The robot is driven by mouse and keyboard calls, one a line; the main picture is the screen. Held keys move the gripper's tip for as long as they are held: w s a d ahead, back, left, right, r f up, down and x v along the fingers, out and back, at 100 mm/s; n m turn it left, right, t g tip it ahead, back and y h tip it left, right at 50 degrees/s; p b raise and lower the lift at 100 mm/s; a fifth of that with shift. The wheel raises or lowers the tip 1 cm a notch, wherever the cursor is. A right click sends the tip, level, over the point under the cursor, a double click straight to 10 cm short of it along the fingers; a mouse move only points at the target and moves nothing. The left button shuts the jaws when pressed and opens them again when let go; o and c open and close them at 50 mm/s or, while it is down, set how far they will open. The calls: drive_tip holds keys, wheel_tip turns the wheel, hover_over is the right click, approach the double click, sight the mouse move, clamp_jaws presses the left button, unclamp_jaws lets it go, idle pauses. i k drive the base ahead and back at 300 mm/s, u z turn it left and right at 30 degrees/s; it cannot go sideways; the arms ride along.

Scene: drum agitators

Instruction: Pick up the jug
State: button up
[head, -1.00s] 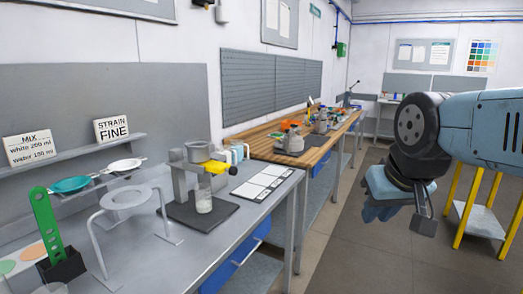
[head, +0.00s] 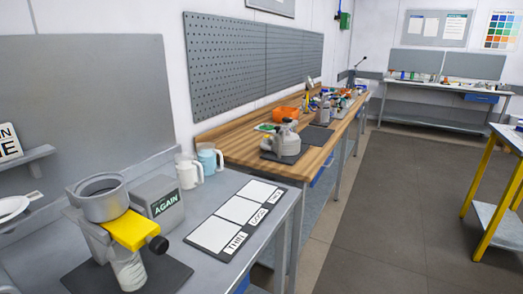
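Two jug-like vessels with handles stand side by side at the back of the grey bench, behind the label cards. One is a white jug (head: 187,174). The other is a pale blue jug (head: 208,160) with a white handle, just to its right. I cannot tell which one the task means. Nothing is touching either from my side. My gripper is not in view.
A grey stand with a yellow part (head: 131,230) holds a clear cup (head: 129,271) at the front left. A grey AGAIN box (head: 158,202) stands beside it. White cards (head: 239,209) lie right of these. A wooden bench (head: 250,152) lies beyond; floor is clear at right.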

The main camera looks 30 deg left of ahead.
sight(207, 152)
drive_tip(key=u, duration=0.05)
drive_tip(key=i, duration=1.05)
drive_tip(key=u, duration=0.75)
drive_tip(key=i, duration=0.6)
drive_tip(key=u, duration=0.4)
drive_tip(key=k, duration=0.9)
drive_tip(key=u, duration=0.2)
drive_tip(key=i, duration=0.9)
drive_tip(key=z, duration=0.05)
